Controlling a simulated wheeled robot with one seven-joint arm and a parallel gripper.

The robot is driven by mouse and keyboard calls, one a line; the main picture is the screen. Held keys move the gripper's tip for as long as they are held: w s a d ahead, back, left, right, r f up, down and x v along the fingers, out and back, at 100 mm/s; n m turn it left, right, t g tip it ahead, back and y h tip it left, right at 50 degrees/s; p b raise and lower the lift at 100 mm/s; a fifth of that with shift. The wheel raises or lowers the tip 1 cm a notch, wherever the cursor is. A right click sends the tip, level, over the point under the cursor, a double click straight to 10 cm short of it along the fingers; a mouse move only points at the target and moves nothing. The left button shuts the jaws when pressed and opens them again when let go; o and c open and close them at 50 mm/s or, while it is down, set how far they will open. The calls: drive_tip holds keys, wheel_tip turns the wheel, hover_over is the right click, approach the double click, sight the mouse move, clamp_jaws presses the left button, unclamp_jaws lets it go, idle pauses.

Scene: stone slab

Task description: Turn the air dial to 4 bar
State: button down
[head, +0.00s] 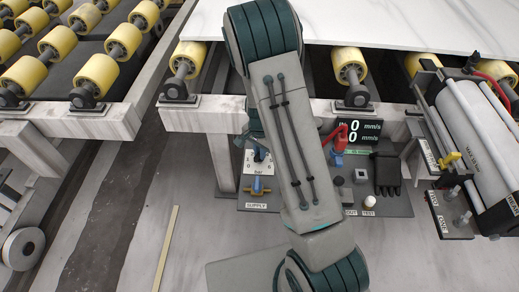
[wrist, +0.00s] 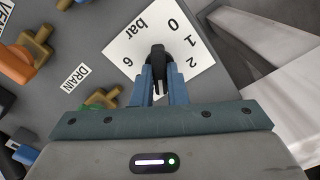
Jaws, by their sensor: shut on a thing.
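The air dial's white plate (wrist: 188,78) shows in the wrist view with the marks 0, 1, 2, 6 and "bar". The marks between 2 and 6 are hidden behind my fingers. My gripper (wrist: 157,75) is shut on the black dial knob (wrist: 156,50), one blue-grey finger on each side. I cannot tell which mark the knob points to. In the head view the dial plate (head: 249,168) is partly covered by my arm, and the fingers are hard to make out there.
A brass and blue SUPPLY valve (head: 258,188) sits just below the dial. A red-handled part (head: 338,134), a speed display (head: 358,130) reading 0 and 0 mm/s, black gloves (head: 387,172) and a white button (head: 369,202) lie right of my arm. A stone slab (head: 380,25) rests on rollers behind.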

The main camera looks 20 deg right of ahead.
drive_tip(key=shift+m, duration=0.6)
drive_tip(key=c, duration=1.4)
unclamp_jaws()
drive_tip(key=shift+c, duration=0.2)
drive_tip(key=shift+r, duration=0.1)
wheel_tip(320, 180, up, 14)
drive_tip(key=p, duration=0.2)
drive_tip(key=shift+p, duration=0.4)
drive_tip(key=s+r+n+t+p, duration=0.1)
drive_tip(key=s+r+n+p, duration=0.4)
drive_tip(key=s+r, duration=0.5)
drive_tip(key=s+r+n+t+p, duration=0.1)
drive_tip(key=s+r+n+p, duration=0.4)
drive_tip(key=s+r, duration=0.5)
wheel_tip(320, 180, up, 6)
drive_tip(key=shift+s+f+n+t, duration=0.15)
drive_tip(key=shift+s+n+t, duration=0.25)
drive_tip(key=shift+n, duration=0.3)
